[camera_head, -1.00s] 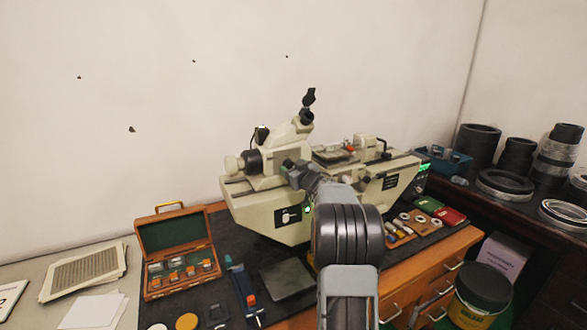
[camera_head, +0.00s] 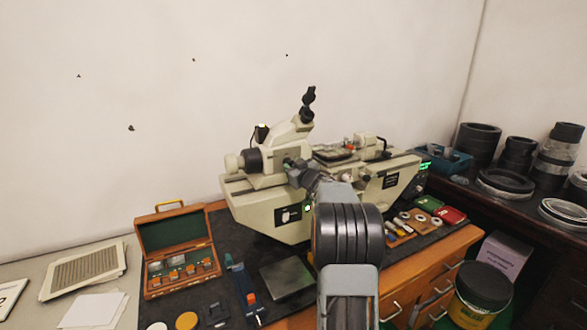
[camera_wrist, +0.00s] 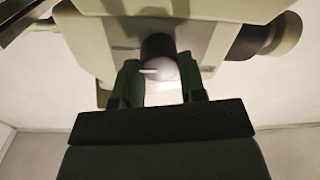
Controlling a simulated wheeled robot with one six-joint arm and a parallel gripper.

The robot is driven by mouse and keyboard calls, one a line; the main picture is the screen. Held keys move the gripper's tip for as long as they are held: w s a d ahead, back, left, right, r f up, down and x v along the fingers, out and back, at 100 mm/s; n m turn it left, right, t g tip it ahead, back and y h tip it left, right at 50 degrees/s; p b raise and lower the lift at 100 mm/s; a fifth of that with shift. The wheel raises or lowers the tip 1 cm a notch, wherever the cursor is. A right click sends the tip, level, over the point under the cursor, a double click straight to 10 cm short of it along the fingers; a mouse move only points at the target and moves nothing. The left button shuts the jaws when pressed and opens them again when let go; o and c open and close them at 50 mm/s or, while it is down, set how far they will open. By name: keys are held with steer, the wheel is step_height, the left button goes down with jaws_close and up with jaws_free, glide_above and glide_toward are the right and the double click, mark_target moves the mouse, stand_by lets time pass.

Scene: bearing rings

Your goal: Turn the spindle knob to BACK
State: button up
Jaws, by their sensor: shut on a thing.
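The cream measuring machine (camera_head: 262,205) stands on the bench with its eyepiece at the top. In the wrist view, the spindle knob (camera_wrist: 160,68) is a dark, short cylinder with a grey round face and a white pointer line, which points left in that picture. It sits under the machine's cream body (camera_wrist: 88,42). My gripper (camera_wrist: 160,76) has one greenish finger on each side of the knob and is shut on it. In the head view, my gripper (camera_head: 292,168) is at the machine's front, and my arm hides the knob; no BACK marking is readable.
Small parts trays (camera_head: 405,226) are at right. Large dark rings (camera_head: 505,185) stand on the right-hand bench.

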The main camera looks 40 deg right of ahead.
steer(key=n+b, duration=0.2)
steer(key=n, duration=0.2)
steer(key=shift+f, duration=0.1)
steer(key=n+b, duration=0.2)
steer(key=n, duration=0.2)
steer(key=n+b, duration=0.2)
steer(key=n, duration=0.3)
steer(key=shift+a+n+g+b, duration=0.1)
steer(key=shift+n+g+b, duration=0.2)
steer(key=shift+b, duration=0.1)
steer(key=shift+n+h+b, duration=0.3)
steer(key=shift+n+b, duration=0.5)
steer(key=shift+n, duration=0.9)
steer(key=o, duration=0.9)
steer(key=shift+o, duration=0.2)
steer(key=shift+s, duration=0.1)
steer(key=s+a+b, duration=0.1)
steer(key=s+b, duration=0.1)
steer(key=s, duration=1.1)
steer(key=shift+s+a+r, duration=0.25)
steer(key=shift+a+r, duration=0.05)
steer(key=shift+a, duration=0.1)
